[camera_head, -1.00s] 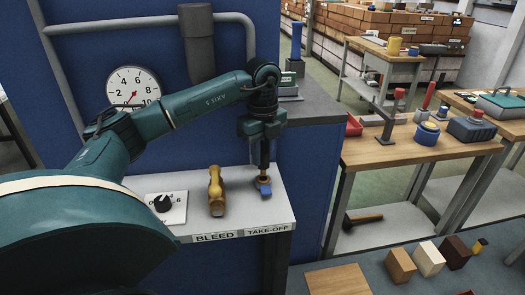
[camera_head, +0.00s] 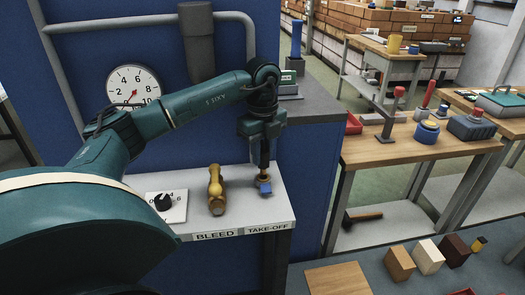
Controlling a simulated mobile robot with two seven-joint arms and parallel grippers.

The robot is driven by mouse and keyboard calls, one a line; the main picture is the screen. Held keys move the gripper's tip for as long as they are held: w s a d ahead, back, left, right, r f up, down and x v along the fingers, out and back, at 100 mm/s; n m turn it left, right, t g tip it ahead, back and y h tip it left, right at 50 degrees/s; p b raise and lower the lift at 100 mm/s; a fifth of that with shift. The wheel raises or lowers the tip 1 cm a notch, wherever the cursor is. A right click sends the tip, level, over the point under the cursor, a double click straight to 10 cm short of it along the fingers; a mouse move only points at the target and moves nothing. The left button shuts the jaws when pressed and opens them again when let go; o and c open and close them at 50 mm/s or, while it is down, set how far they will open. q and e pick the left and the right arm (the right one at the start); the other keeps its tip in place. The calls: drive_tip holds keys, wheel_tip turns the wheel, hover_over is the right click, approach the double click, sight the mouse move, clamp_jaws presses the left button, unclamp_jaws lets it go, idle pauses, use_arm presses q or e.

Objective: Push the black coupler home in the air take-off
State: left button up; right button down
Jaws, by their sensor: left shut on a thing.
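The air take-off (camera_head: 263,179) is a small brass-coloured fitting with a blue part (camera_head: 265,188) at its front. It stands on the grey shelf above the TAKE-OFF label (camera_head: 266,228). My left gripper (camera_head: 264,157) points straight down over it and is shut on the dark, upright black coupler (camera_head: 264,168). The coupler's lower end meets the top of the take-off in the picture. The fingers hide part of the coupler, and I cannot tell how deep it sits. My right gripper is not in view.
A yellow-brown bleed valve (camera_head: 216,190) stands just left of the take-off. A dial knob plate (camera_head: 166,205) lies further left on the shelf (camera_head: 240,208). A round gauge (camera_head: 133,87) hangs on the blue wall. A wooden bench (camera_head: 410,148) with tools stands at the right.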

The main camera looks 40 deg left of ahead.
sight(262, 162)
use_arm(q)
drive_tip(key=shift+f, duration=0.15)
drive_tip(key=shift+f+b, duration=0.85)
drive_tip(key=shift+f, duration=0.7)
drive_tip(key=o, duration=1.5)
drive_tip(key=shift+c, duration=0.2)
drive_tip(key=shift+r, duration=0.15)
wheel_tip(262, 162, up, 6)
drive_tip(key=p, duration=0.5)
drive_tip(key=shift+p, duration=0.35)
